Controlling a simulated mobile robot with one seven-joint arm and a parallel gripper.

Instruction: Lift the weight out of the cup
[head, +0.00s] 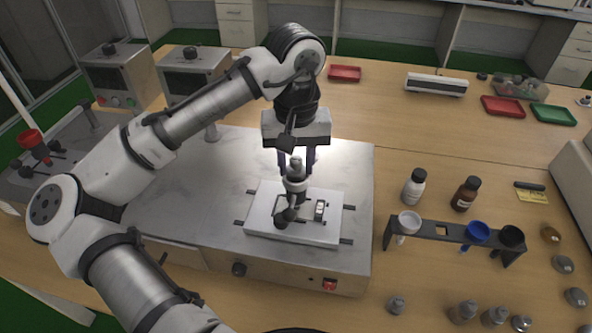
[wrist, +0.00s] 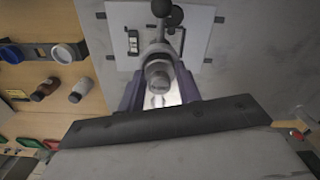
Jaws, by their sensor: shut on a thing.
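A grey metal weight (head: 295,166) with a narrow top stands upright between the fingers of my gripper (head: 296,160). It also shows in the wrist view (wrist: 158,77), between the two purple fingers (wrist: 160,88). My gripper points down and is shut on the weight. The small grey cup (head: 294,185) is directly below, above a white plate on the bench machine. The weight's lower end meets the cup in the picture; I cannot tell how deep it sits. The cup's inside is hidden.
The white plate (head: 258,222) carries a dark ball-ended lever (head: 283,217) and a small display (head: 320,210). A dark rack (head: 437,231) with cups, two bottles and several loose weights (head: 396,304) stand to the right.

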